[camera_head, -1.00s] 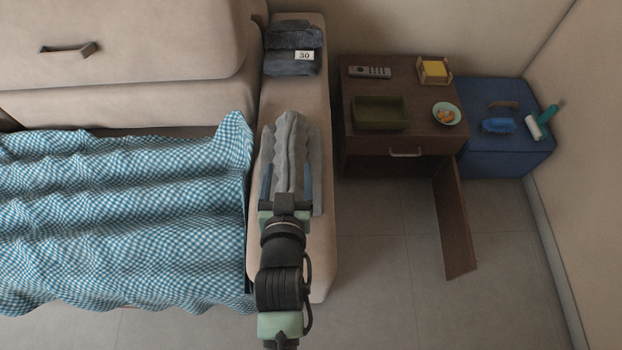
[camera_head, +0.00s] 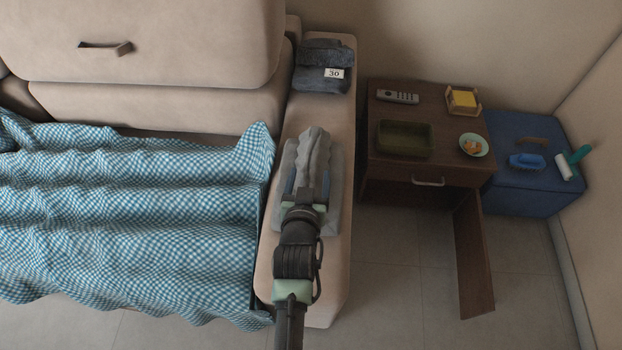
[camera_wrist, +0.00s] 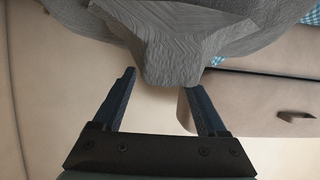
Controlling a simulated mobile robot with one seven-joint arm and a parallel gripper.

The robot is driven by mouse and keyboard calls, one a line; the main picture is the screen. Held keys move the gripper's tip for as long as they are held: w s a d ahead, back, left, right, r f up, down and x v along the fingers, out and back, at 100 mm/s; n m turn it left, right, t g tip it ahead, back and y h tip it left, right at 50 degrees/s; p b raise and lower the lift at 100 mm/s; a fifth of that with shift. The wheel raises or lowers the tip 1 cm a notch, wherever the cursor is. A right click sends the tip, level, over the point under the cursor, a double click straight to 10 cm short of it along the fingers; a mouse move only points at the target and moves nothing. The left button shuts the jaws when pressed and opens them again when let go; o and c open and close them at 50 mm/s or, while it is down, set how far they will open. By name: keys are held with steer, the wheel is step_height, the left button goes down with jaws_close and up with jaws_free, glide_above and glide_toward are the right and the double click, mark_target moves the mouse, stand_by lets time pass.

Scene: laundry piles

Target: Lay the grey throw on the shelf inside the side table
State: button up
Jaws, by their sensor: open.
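The grey throw (camera_head: 315,152) lies on the beige sofa arm, with a raised ridge along its middle. My gripper (camera_head: 308,178) is over its near part, fingers pointing away along the ridge. In the wrist view my gripper (camera_wrist: 160,84) is open, and a hanging fold of the throw (camera_wrist: 170,58) reaches down at the fingertips, between them. I cannot tell whether the fingers touch it. The brown side table (camera_head: 437,107) stands to the right, its door (camera_head: 474,255) swung open toward the front. The shelf inside is hidden in shadow under the drawer.
A folded dark cloth (camera_head: 316,60) tagged 30 lies farther back on the sofa arm (camera_head: 330,285). A remote, tray (camera_head: 404,138), bowl and yellow notes holder cover the tabletop. A blue box (camera_head: 520,190) with brushes stands right. A checked blanket (camera_head: 130,220) covers the seat.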

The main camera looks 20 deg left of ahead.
steer(key=shift+x, duration=1.35)
jaws_close()
steer(key=shift+r, duration=0.1)
stand_by(0.4)
